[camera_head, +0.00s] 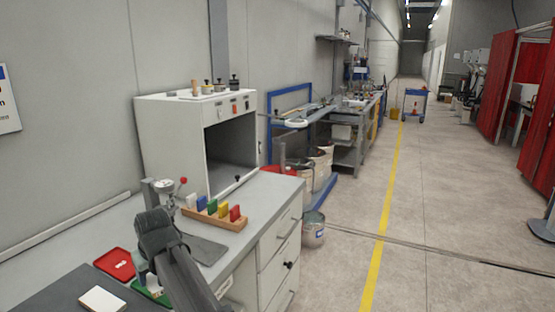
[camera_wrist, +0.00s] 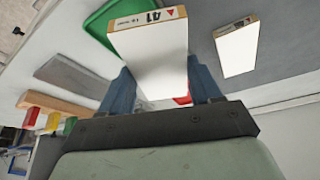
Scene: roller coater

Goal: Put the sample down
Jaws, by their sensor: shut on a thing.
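My gripper (camera_wrist: 163,82) is shut on a sample (camera_wrist: 150,62), a white panel with a tan edge printed "41" and a red triangle. The held sample covers part of a green tray (camera_wrist: 98,24) in the wrist view; I cannot tell its height above the surface. In the head view my arm hides the held sample, and the green tray (camera_head: 155,295) shows beside the arm. A second white sample (camera_wrist: 238,48) lies on a dark grey mat, also seen in the head view (camera_head: 103,299).
A red tray (camera_head: 115,264) lies left of my arm. A wooden rack (camera_head: 222,221) with coloured blocks, a grey plate (camera_head: 203,249) and a white open-fronted cabinet (camera_head: 170,140) stand on the bench. The dark mat (camera_head: 68,292) has bare room around the second sample.

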